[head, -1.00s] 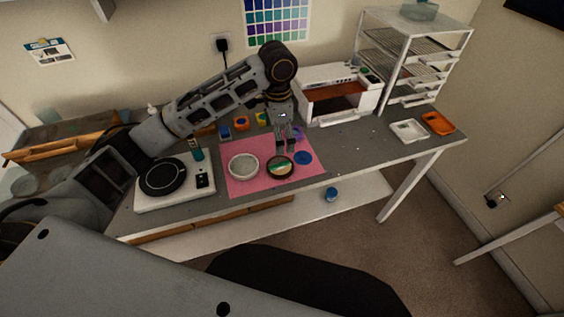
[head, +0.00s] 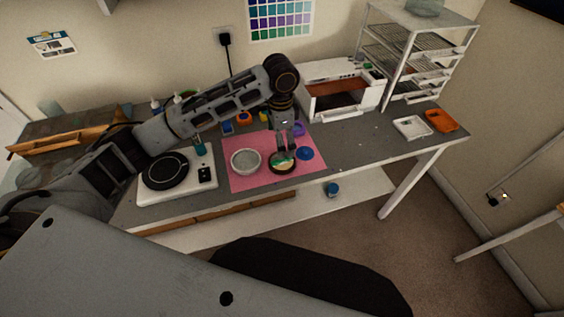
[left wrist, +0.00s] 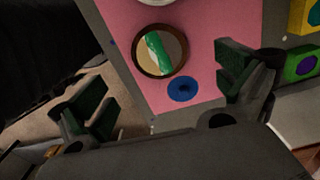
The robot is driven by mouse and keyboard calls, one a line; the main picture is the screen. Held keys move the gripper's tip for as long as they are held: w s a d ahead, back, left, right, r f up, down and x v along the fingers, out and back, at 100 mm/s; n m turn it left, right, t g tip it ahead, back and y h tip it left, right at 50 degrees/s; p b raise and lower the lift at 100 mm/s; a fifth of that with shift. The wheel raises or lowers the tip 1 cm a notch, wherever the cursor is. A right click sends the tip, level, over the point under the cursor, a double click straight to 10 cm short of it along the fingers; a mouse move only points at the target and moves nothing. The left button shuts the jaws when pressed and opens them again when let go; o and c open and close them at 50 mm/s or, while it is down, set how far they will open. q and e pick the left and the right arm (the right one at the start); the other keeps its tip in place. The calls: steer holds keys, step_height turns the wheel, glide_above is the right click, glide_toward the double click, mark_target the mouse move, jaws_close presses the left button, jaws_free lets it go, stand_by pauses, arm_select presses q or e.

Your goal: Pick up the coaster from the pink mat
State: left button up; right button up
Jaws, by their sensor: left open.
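The coaster (head: 282,167) is a round disc with a dark rim and a green and pale face. It lies flat on the pink mat (head: 240,183), between a white bowl (head: 246,161) and a blue disc (head: 306,153). My left gripper (head: 286,146) is open and empty, above the coaster and partly covering its far side. In the left wrist view the coaster (left wrist: 172,62) shows whole, ahead of the spread fingers, with the blue disc (left wrist: 184,88) nearer and between them. No finger visibly touches the coaster. My right gripper is not in view.
A white scale-like unit with a black round plate (head: 165,171) stands left of the mat. A white open-fronted box (head: 338,92) and wire rack (head: 412,55) are at the back right.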

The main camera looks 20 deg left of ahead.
mark_target(280, 161)
arm_select(q)
steer(key=shift+f, duration=1.9)
steer(key=shift+s+f+p, duration=0.15)
steer(key=shift+f+p, duration=0.25)
steer(key=shift+f, duration=2.2)
steer(key=c, duration=0.9)
